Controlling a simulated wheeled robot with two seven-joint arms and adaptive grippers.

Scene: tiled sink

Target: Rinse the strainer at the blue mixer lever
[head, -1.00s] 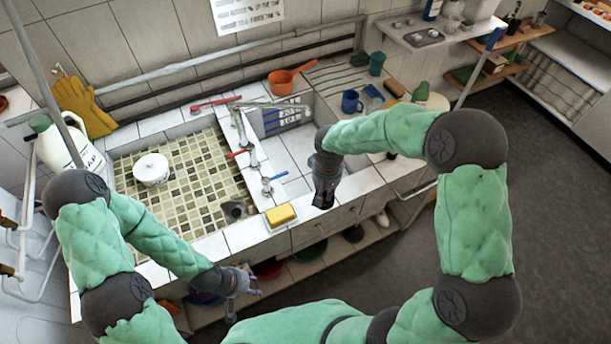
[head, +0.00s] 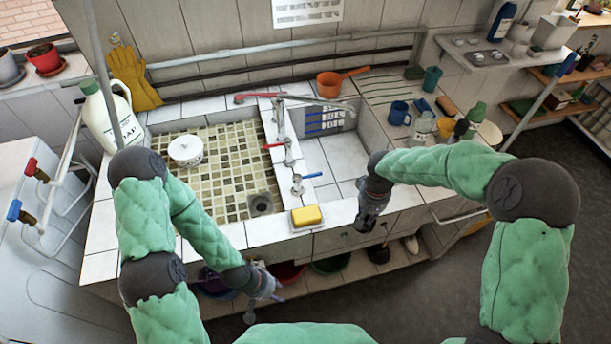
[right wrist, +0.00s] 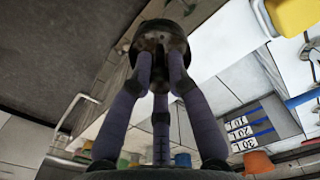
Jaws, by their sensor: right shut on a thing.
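My right gripper (right wrist: 160,75) is shut on a round, dark, stained metal piece that looks like the strainer (right wrist: 160,35). In the head view this gripper (head: 367,218) hangs by the front edge of the right basin, to the right of the blue mixer lever (head: 310,176) and apart from it. The strainer is hard to make out there. The blue lever sits on a short metal tap on the divider between the basins; part of it shows in the right wrist view (right wrist: 302,99). My left gripper (head: 272,292) hangs low in front of the sink; its fingers are too small to judge.
A yellow sponge (head: 307,216) lies on the divider's front end. A red lever (head: 273,146) and a long spout (head: 318,101) stand behind. A jug (head: 108,118) stands at left.

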